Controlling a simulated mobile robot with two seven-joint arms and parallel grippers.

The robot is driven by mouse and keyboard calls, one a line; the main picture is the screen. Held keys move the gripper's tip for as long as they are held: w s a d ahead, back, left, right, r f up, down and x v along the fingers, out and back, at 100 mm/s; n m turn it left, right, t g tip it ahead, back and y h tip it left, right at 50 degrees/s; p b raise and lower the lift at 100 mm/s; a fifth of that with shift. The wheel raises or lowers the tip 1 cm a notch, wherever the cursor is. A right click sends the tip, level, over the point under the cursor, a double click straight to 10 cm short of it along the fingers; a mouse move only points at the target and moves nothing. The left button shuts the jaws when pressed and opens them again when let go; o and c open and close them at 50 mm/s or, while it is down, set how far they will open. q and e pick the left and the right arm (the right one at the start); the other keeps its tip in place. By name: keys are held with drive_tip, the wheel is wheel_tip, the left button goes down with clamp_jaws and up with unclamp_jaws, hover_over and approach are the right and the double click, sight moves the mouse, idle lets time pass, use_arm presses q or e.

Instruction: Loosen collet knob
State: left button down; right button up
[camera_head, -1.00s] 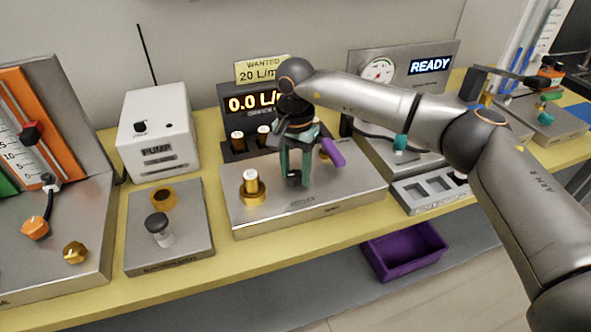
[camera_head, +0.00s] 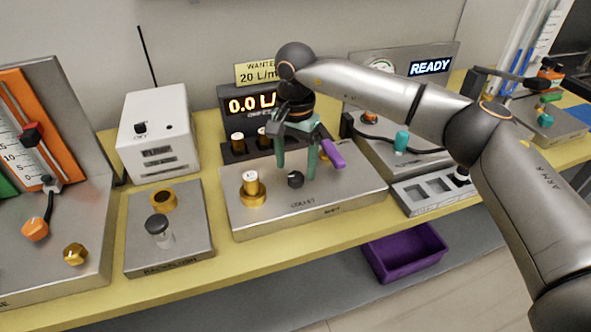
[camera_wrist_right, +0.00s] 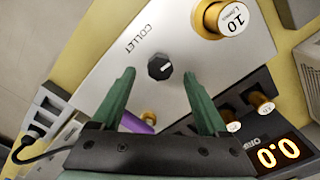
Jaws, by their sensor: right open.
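The collet knob (camera_head: 295,179) is a small black round knob with a white mark, on the grey metal block (camera_head: 340,194) labelled COLLET. It also shows in the right wrist view (camera_wrist_right: 160,67), beyond and between the fingertips. My right gripper (camera_head: 296,170) has green fingers, spread open and empty, above the knob. In the right wrist view the fingers (camera_wrist_right: 160,72) stand apart on either side of the knob, and I see no contact. My left gripper is in no view.
A gold fitting with a white top marked 10 (camera_head: 252,190) stands left of the knob. A purple lever (camera_head: 333,154) is close to the right finger. A display (camera_head: 247,103) reading 0.0 is behind. A purple bin (camera_head: 405,252) sits below the bench edge.

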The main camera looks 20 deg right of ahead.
sight(296, 176)
wheel_tip(296, 176, up, 10)
idle(0.3)
drive_tip(key=shift+f, duration=0.1)
